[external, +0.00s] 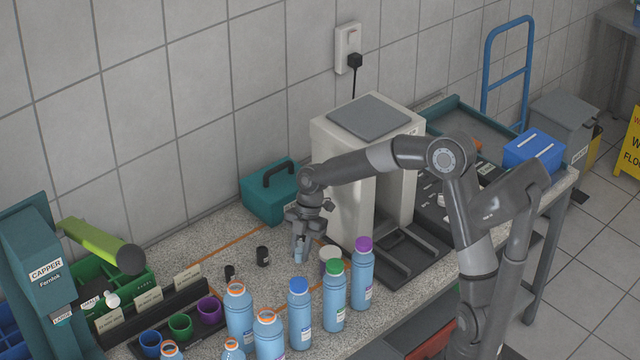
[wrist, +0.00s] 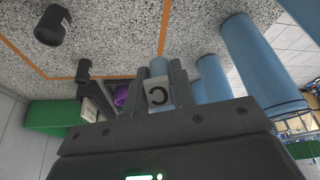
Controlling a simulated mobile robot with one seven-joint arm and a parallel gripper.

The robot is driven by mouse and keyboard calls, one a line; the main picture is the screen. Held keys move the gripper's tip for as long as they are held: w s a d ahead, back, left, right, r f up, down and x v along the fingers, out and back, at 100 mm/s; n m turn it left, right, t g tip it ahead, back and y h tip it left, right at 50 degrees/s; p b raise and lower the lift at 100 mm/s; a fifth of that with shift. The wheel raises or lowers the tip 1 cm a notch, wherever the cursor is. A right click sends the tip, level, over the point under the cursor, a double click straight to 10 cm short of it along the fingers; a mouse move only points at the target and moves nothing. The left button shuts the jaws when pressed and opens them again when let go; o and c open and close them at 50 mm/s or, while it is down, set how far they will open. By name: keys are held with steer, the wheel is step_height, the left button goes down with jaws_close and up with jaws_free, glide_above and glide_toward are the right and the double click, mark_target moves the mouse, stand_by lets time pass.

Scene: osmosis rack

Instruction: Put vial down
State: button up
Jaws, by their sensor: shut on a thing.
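My gripper (external: 300,243) points down over the speckled bench (external: 222,240) and is shut on a small vial (external: 298,256). The vial's pale blue end shows just below the fingers. In the wrist view my gripper (wrist: 157,78) has the vial (wrist: 158,66) between its fingers, with a white label marked C in front of it. Most of the vial is hidden by the fingers. I cannot tell whether its lower end touches the bench.
A black cylinder (external: 262,256) and a smaller black piece (external: 229,272) stand left of my gripper. A white-topped jar (external: 330,258) and several blue bottles (external: 300,315) stand close right and in front. A teal case (external: 268,200) is behind. Orange lines mark the bench.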

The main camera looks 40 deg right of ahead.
steer(key=shift+n, duration=0.3)
steer(key=f, duration=0.4)
steer(key=s+f, duration=0.1)
steer(key=f, duration=0.1)
steer(key=shift+d+f, duration=0.1)
steer(key=shift+f, duration=2.35)
steer(key=shift+f, duration=0.1)
steer(key=o, duration=1)
steer(key=shift+c, duration=0.2)
step_height(320, 180, up, 10)
steer(key=d, duration=0.1)
steer(key=shift+w, duration=0.25)
